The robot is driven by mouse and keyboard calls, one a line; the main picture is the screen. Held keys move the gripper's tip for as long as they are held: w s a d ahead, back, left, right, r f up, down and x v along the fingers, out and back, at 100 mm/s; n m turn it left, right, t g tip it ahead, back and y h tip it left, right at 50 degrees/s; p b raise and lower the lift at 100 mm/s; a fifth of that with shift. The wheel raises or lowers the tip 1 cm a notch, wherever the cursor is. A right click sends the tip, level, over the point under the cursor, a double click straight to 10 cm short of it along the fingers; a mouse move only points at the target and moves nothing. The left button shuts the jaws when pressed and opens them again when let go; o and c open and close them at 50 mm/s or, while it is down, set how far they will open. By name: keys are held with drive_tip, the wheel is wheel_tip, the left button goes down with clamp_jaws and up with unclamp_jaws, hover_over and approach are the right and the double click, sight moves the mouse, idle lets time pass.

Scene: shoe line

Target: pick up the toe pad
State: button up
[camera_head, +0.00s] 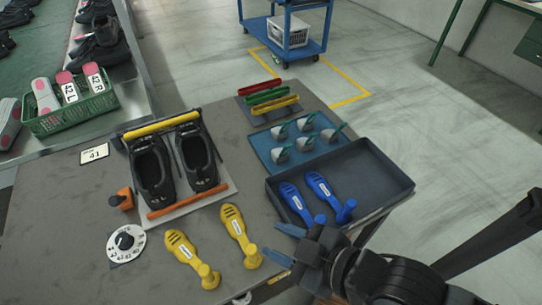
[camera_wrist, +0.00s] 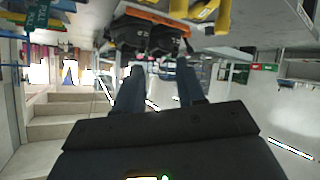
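No piece is labelled as the toe pad. The likeliest pieces are several small grey pads with green parts (camera_head: 305,144), lying in a blue tray (camera_head: 262,142) beyond the black bin; I cannot tell for sure. My gripper (camera_head: 271,240) is open and empty, low at the table's right front edge, between the yellow shoe forms and the black bin. It is well short of the grey pads. In the wrist view its two fingers (camera_wrist: 159,68) stand apart with nothing between them. The grey pads cannot be made out there.
A black bin (camera_head: 389,198) holds two blue shoe forms (camera_head: 297,201). Two yellow shoe forms (camera_head: 184,250) lie at the front. Two black shoes (camera_head: 152,168) sit in a fixture with yellow and orange bars. Red, green and yellow bars (camera_head: 271,97) lie at the back. A dial (camera_head: 126,243) is at left.

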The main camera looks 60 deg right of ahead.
drive_tip(key=w+d+f+n+g+b, duration=0.1)
drive_tip(key=w+d+f, duration=0.1)
drive_tip(key=w, duration=0.2)
drive_tip(key=w+d+f+n+g, duration=0.1)
drive_tip(key=w+d+f, duration=0.1)
drive_tip(key=w+d, duration=0.15)
drive_tip(key=r+n+g+b, duration=0.2)
drive_tip(key=n+g+b, duration=0.1)
drive_tip(key=n+g, duration=0.4)
hover_over(287, 147)
drive_tip(key=s+a, duration=0.1)
drive_tip(key=s, duration=0.1)
drive_tip(key=x, duration=0.7)
drive_tip(key=shift+w+d+r, duration=0.15)
drive_tip(key=shift+w, duration=0.15)
clamp_jaws()
